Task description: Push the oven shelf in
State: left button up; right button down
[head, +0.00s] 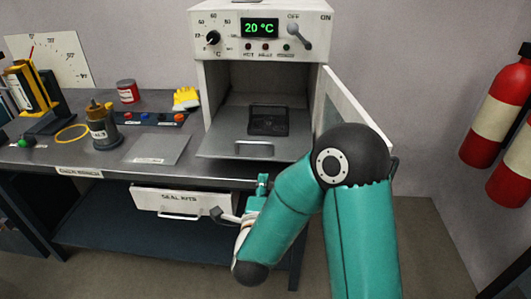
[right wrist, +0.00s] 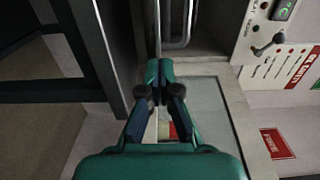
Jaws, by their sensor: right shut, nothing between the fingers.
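The oven shelf (head: 215,146) is a grey metal plate sticking out of the front of the open white oven (head: 200,95). A dark square tray-like thing (head: 268,121) sits on its back part. The shelf's bar handle (head: 253,146) is at its front edge, and the handle also shows in the right wrist view (right wrist: 178,42). My right gripper (head: 263,178) is shut and empty, in front of and below the handle. In the right wrist view its fingertips (right wrist: 159,64) are close to the handle; I cannot tell whether they touch. My left gripper is not in view.
The oven door (head: 345,105) stands open on the right, beside my right arm. A drawer (head: 180,200) marked "SEAL KITS" is slightly out below the bench. A pump part (head: 102,128), a red can (head: 128,92) and a yellow glove (head: 186,98) are on the bench left.

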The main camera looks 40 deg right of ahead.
aim_at(266, 160)
jog(key=p+x, duration=0.3)
jog(key=x, duration=0.2)
jog(key=shift+w+d+p, duration=0.2)
jog(key=shift+d+p, duration=0.1)
jog(key=shift+p, duration=0.1)
jog(key=shift+w+d+f, duration=0.1)
jog(key=shift+w+d, duration=0.25)
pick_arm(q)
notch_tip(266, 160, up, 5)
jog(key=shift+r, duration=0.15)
